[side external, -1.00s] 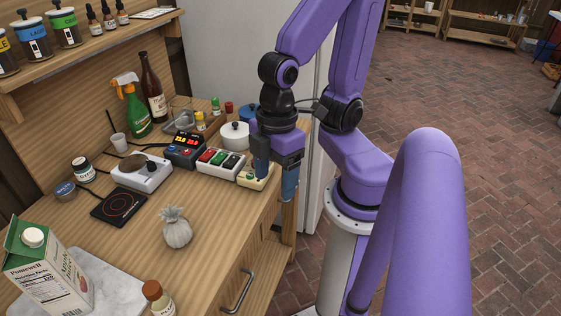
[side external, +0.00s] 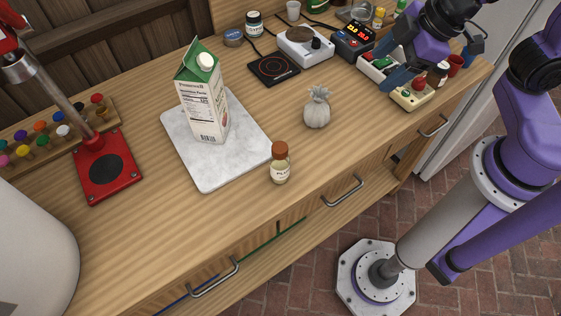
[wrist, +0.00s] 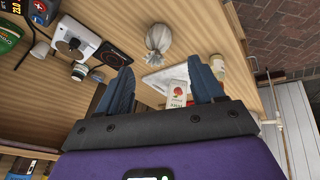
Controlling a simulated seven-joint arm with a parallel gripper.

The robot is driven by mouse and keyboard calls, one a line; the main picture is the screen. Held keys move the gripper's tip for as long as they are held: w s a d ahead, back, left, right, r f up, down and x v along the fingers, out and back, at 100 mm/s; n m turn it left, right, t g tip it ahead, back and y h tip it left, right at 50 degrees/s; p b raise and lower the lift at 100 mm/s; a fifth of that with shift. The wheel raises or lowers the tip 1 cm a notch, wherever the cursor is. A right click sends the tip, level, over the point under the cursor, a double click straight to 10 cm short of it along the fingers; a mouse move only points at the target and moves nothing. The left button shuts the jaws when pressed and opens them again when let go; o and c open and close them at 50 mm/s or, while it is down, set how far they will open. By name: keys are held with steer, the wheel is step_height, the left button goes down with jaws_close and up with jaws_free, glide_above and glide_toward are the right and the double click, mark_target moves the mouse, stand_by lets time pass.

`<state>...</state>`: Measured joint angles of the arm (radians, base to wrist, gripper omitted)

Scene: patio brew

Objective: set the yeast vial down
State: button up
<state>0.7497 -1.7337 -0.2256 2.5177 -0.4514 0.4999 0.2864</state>
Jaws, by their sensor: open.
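My gripper (side external: 402,76) is over the far right part of the wooden counter, low above the switch boxes. In the wrist view its two blue fingers (wrist: 160,70) are spread apart with nothing held between them. I cannot tell for sure which thing is the yeast vial. Small vials with a yellow cap (side external: 379,17) and a green cap (side external: 401,7) stand at the back, their labels too small to read. A small bottle with a brown cap (side external: 280,163) stands upright near the counter's front edge, its label only partly legible.
A juice carton (side external: 203,100) stands on a marble board (side external: 235,160). A grey tied sack (side external: 317,108), a black hot plate (side external: 273,68) and a white scale (side external: 305,46) are nearby. A red stand (side external: 105,170) is at left.

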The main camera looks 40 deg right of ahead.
steer(key=w+a+n+t+y, duration=0.1)
steer(key=w+a+y, duration=0.3)
steer(key=w+a, duration=0.15)
steer(key=n+g+y, duration=0.3)
steer(key=g, duration=0.1)
glide_toward(275, 156)
steer(key=shift+w+a+f, duration=0.3)
steer(key=shift+a+f, duration=0.3)
steer(key=shift+f, duration=0.15)
steer(key=shift+w+a+f, duration=0.35)
steer(key=shift+a+f, duration=0.25)
steer(key=shift+f, duration=0.15)
steer(key=shift+w+a+f, duration=0.3)
steer(key=shift+a+f, duration=0.3)
steer(key=shift+f, duration=0.15)
steer(key=shift+s+x, duration=0.2)
steer(key=shift+x, duration=1.1)
steer(key=shift+s+x, duration=0.2)
steer(key=shift+x, duration=1.05)
steer(key=shift+d+f, duration=0.1)
steer(key=shift+f, duration=0.05)
steer(key=c, duration=1.2)
